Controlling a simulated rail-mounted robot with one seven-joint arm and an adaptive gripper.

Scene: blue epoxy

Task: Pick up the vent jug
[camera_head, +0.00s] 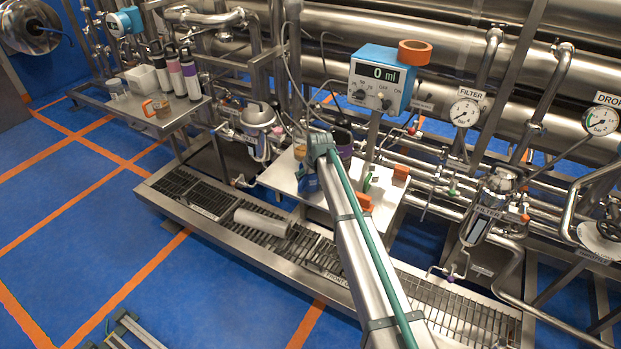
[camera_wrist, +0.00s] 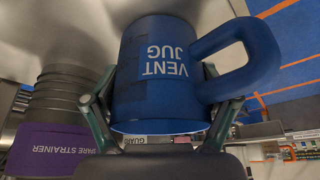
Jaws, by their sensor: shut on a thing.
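The vent jug (camera_wrist: 160,75) is a blue mug-like vessel with white lettering and a thick handle on its right side in the wrist view. My gripper (camera_wrist: 160,108) is shut on it, one finger on each side of its body. In the head view my arm reaches over the pale work shelf (camera_head: 280,180), and a small blue part of the jug (camera_head: 308,184) shows beside the arm's end. Most of the jug and my fingers are hidden there. I cannot tell whether the jug touches the shelf.
The spare strainer (camera_wrist: 50,138), dark grey with a purple band, stands close left of the jug in the wrist view. A blue dosing box (camera_head: 380,78) rises behind the shelf. A side shelf (camera_head: 92,97) holds several bottles. A white roll (camera_head: 262,222) lies on the floor grate.

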